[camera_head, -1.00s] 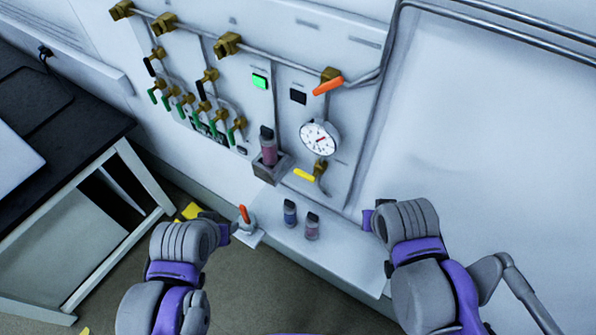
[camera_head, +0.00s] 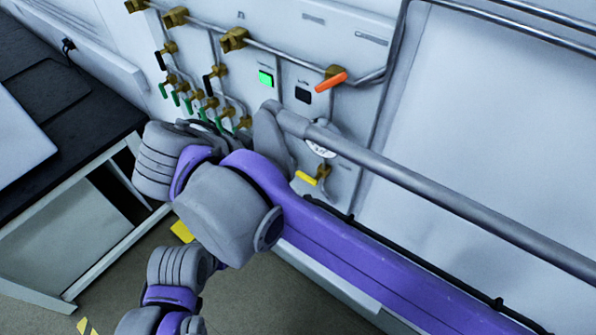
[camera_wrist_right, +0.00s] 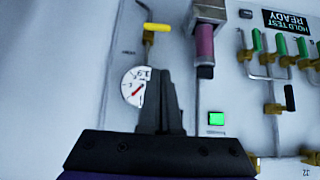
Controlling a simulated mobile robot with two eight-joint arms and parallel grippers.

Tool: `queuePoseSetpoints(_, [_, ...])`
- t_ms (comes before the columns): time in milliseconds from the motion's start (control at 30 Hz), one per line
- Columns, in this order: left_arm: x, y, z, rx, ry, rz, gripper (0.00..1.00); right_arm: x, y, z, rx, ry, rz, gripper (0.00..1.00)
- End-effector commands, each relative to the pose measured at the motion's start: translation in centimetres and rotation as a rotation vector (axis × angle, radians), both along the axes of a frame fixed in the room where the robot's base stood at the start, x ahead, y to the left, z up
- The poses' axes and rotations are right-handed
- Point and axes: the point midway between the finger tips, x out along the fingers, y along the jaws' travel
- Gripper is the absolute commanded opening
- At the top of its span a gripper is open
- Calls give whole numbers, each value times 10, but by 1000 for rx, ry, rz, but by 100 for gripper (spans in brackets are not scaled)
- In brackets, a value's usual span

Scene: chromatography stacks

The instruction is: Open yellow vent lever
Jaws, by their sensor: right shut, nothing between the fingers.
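The yellow vent lever (camera_head: 306,177) sits on a brass valve (camera_head: 322,172) below the gauge, just beyond my right arm. In the right wrist view, which is upside down, the yellow lever (camera_wrist_right: 157,27) lies crosswise on its stem at the top. My right gripper (camera_wrist_right: 161,72) is shut and empty, its fingers pointing towards the panel. The fingertips appear beside the round gauge (camera_wrist_right: 133,87), apart from the lever in the picture. In the head view my right arm crosses the panel and hides its own fingers. My left arm is at the lower left; its gripper is hidden.
A pink-filled column (camera_wrist_right: 204,45) in a holder is beside the lever. An orange lever (camera_head: 332,83), a green-lit button (camera_head: 265,78) and several green-handled valves (camera_head: 190,102) are on the panel. A dark-topped bench (camera_head: 90,130) stands at left.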

Motion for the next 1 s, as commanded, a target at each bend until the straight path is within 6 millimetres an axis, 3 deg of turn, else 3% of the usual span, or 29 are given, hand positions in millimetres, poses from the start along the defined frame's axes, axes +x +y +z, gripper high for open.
queuePoseSetpoints(433, [0, 0, 1, 0, 0, 0, 50, 8, -7, -9, -1, 2, -2, 0])
queuePoseSetpoints(867, [1, 0, 1, 0, -1, 0, 50, 58, -44, -71, 0, 2, -4, 0])
queuePoseSetpoints(1000, [0, 0, 0, 0, 0, 0, 50, 58, -42, -93, 0, 2, 1, 0])
